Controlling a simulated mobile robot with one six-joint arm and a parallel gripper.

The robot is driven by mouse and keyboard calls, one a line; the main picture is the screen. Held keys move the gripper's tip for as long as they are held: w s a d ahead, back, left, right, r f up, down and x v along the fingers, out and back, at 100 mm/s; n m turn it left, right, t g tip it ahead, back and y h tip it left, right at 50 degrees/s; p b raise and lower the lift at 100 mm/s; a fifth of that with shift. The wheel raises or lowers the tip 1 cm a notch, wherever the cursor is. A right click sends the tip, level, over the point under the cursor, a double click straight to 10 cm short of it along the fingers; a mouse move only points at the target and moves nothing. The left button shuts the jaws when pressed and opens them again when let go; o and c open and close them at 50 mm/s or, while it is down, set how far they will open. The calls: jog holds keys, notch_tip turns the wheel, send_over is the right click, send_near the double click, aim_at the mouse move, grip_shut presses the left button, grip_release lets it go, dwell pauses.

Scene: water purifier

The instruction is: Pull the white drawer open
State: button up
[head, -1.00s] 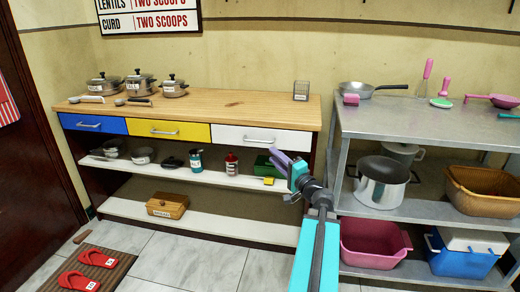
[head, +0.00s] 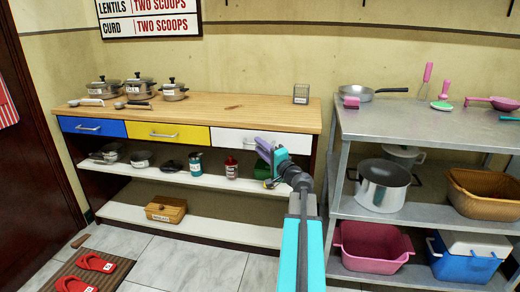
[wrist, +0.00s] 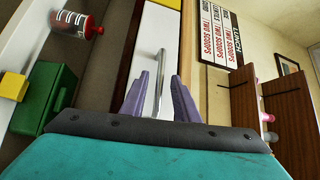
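The white drawer (head: 228,136) is at the right end of the wooden counter's drawer row, and its front looks flush with the others. The fingers are apart, with gaps showing on both sides of the handle. I cannot tell exactly how deep the handle sits between them.
A blue drawer (head: 92,127) and a yellow drawer (head: 168,134) are to the left. Bottles, pots and a green box (wrist: 45,98) sit on the shelf below. A metal rack (head: 345,140) stands close on the right. The floor (head: 200,262) in front is mostly clear.

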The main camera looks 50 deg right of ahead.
grip_shut()
jog(key=shift+a, duration=0.1)
dwell(0.3)
jog(key=shift+a, duration=0.1)
